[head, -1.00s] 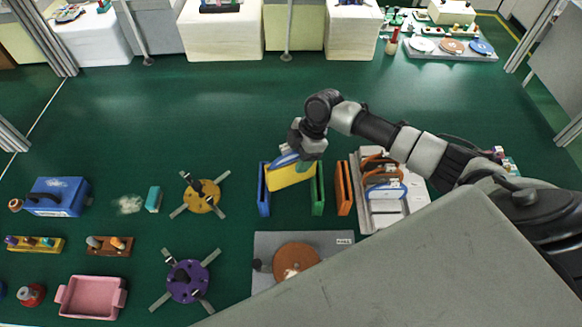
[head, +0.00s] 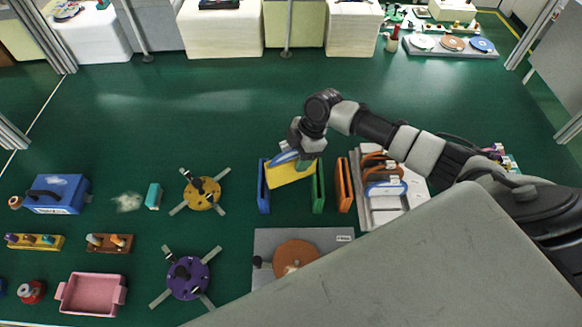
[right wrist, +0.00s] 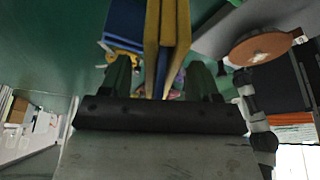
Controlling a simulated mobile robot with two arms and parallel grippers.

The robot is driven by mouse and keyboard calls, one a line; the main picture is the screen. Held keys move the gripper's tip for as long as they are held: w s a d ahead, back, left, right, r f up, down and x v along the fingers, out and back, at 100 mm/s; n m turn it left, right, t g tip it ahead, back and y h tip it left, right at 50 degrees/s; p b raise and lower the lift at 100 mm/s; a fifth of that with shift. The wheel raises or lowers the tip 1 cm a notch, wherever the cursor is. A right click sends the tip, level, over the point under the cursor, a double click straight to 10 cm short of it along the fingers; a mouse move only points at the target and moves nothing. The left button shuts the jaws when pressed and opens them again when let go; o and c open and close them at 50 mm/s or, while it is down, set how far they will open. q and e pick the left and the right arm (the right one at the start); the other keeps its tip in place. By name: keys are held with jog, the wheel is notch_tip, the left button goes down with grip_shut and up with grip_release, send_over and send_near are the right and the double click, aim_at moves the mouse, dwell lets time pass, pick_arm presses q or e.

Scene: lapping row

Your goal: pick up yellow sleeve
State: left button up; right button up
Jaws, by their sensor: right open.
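The yellow sleeve (head: 289,175) is seen between the upright blue sleeve (head: 264,187) and the green sleeve (head: 318,187) in the head view. It is turned across them; I cannot tell whether it touches them. My right gripper (head: 303,158) is just above and behind its upper edge, its fingers partly hidden. In the right wrist view, the open jaws (right wrist: 161,78) have the yellow sleeve (right wrist: 152,35) between them, with a gap to each finger. The blue sleeve (right wrist: 123,22) is close on the left there. My left gripper is not in view.
An orange sleeve (head: 343,185) and a light tray (head: 385,217) with items stand to the right. A grey plate with a brown disc (head: 295,256) is in front. Yellow (head: 203,193) and purple (head: 188,278) round fixtures stand left. The green floor behind is clear.

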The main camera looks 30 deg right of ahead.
grip_shut()
jog(key=shift+r, duration=0.15)
